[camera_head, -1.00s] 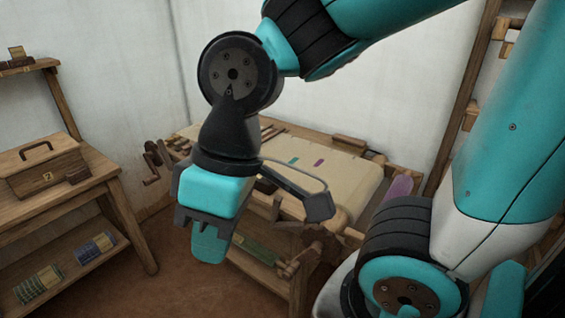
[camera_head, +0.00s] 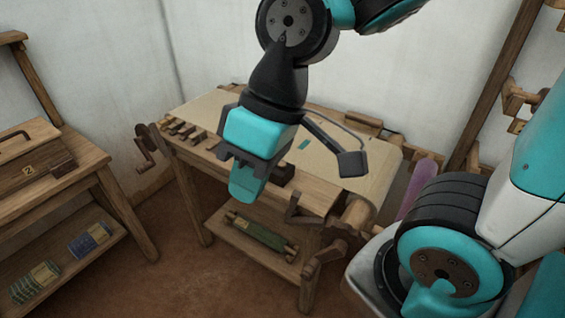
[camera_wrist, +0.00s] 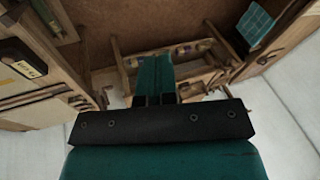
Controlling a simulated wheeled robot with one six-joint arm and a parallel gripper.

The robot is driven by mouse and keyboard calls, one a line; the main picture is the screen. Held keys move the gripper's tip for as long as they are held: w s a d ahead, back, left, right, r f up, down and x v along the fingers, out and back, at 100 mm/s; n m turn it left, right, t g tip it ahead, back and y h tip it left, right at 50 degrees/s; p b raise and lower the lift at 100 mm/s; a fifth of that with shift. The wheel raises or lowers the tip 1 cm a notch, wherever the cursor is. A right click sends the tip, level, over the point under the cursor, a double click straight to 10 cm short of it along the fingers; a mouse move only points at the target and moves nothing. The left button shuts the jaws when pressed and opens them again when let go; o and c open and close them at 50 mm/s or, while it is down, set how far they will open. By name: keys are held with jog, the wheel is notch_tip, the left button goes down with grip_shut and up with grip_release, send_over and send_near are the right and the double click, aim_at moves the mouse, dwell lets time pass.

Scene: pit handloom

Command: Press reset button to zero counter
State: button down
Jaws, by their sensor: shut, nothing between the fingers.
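My gripper (camera_head: 246,190) is shut and empty, pointing down in front of the near edge of the wooden loom (camera_head: 317,191) in the head view. In the wrist view its teal fingers (camera_wrist: 153,68) point up the picture. A small dark block (camera_head: 283,173) sits on the loom's front part, just right of the gripper and partly hidden by it. A small pale label with dark marks (camera_wrist: 28,70) shows at the left of the wrist view, too small to read. I cannot make out a counter or reset button for certain.
A crank handle (camera_head: 146,150) sticks out at the loom's left, and several small wooden pegs line its edge. A lower shelf (camera_head: 235,240) holds a green roll.

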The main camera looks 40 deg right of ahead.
jog(key=w+d+f+m+t, duration=0.2)
jog(key=w+d+m, duration=0.1)
jog(key=w, duration=0.6)
jog(key=m+t, duration=0.6)
jog(key=m, duration=0.2)
send_over(282, 165)
jog(key=d, duration=0.1)
notch_tip(282, 165, down, 12)
jog(key=shift+w+h, duration=0.35)
jog(key=shift+h, duration=0.05)
jog(key=shift+n+b, duration=0.3)
notch_tip(282, 165, down, 9)
jog(key=b, duration=0.6)
jog(key=shift+r, duration=0.2)
jog(key=shift+f+b, duration=0.15)
jog(key=shift+b, duration=0.25)
jog(key=shift+f+b, duration=0.3)
